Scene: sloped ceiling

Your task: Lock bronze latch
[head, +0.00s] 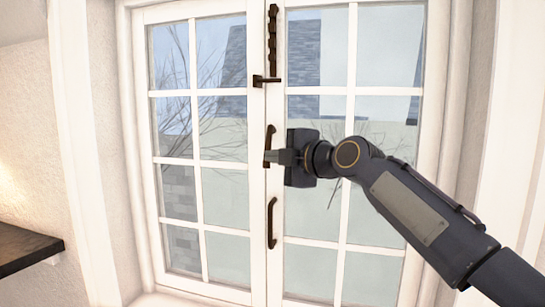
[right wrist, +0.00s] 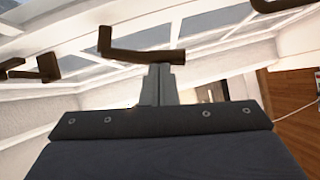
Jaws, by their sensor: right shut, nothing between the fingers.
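Several dark bronze fittings sit along the middle of a white window. One bronze latch (head: 269,138) has an upright arm and a short foot, and it is beside my right gripper (head: 279,157). In the right wrist view this L-shaped latch (right wrist: 140,56) lies just past the tips of my right gripper (right wrist: 161,70). The fingers are shut with nothing between them. The tips overlap the latch in the picture; I cannot tell whether they touch. Another bronze latch (head: 265,80) is higher up, with its lever pointing sideways. My left gripper is not in view.
A bronze pull handle (head: 271,222) is lower on the window frame. A notched bronze bar (head: 272,40) is at the top. The white window frame (head: 259,190) and its panes stand close in front of me. A dark shelf (head: 25,248) is at the lower left.

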